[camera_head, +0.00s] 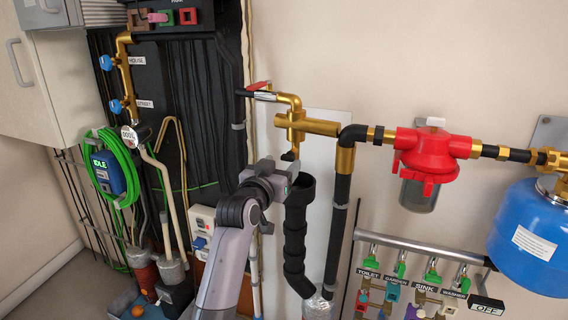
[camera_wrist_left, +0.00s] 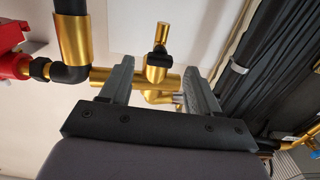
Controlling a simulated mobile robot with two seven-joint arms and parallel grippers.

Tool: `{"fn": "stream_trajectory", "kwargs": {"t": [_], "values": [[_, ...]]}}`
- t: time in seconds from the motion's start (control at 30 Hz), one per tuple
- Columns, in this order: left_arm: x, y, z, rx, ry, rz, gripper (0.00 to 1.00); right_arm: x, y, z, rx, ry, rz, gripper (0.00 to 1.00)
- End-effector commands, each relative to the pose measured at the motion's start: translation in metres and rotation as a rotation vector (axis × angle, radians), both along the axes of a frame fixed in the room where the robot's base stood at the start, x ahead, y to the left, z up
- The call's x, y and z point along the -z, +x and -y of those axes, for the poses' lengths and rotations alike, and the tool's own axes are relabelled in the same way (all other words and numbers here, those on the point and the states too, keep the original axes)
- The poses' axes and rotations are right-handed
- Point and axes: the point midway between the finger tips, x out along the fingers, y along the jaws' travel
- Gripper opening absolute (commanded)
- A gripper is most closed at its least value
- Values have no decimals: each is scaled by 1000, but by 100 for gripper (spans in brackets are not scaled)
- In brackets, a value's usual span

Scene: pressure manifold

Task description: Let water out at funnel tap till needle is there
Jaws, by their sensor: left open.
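The funnel tap is a brass fitting with a small black part (camera_head: 289,156) at its lower end, above the black funnel (camera_head: 301,188). My left gripper (camera_head: 287,168) is just below this black part, by the funnel's rim. In the left wrist view my gripper's jaws (camera_wrist_left: 158,82) stand apart, with the tap's brass and black end (camera_wrist_left: 158,61) showing between them. I cannot tell whether either finger touches it. A small round white gauge (camera_head: 130,135) is on the pipework at the left; its needle is too small to read. My right gripper is out of view.
A red-handled valve (camera_head: 260,86) is above the tap. A black pipe (camera_head: 341,210) runs down right of the funnel. A red filter (camera_head: 427,153) and a blue tank (camera_head: 533,238) are further right. Green-handled taps (camera_head: 432,267) sit below.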

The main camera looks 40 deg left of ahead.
Motion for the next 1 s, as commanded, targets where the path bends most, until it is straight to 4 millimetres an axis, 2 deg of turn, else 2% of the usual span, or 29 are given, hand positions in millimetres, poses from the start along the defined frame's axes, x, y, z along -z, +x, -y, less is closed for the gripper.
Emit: {"fn": "stream_trajectory", "kwargs": {"t": [0.23, 0.6, 0.63, 0.7, 0.8, 1.0], "values": [[0, 20, -5, 0, 1, 0, 62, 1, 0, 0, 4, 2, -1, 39], [0, 24, -6, 0, 1, 1, 62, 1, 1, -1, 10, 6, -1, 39], [0, 24, -6, 0, 1, 1, 55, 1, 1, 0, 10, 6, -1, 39], [0, 24, -6, 0, 1, 1, 32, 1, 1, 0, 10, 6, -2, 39], [0, 24, -6, -1, 1, 1, 5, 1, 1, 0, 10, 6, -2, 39], [-2, 24, -6, 0, -31, 7, 6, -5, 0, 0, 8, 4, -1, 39]]}}
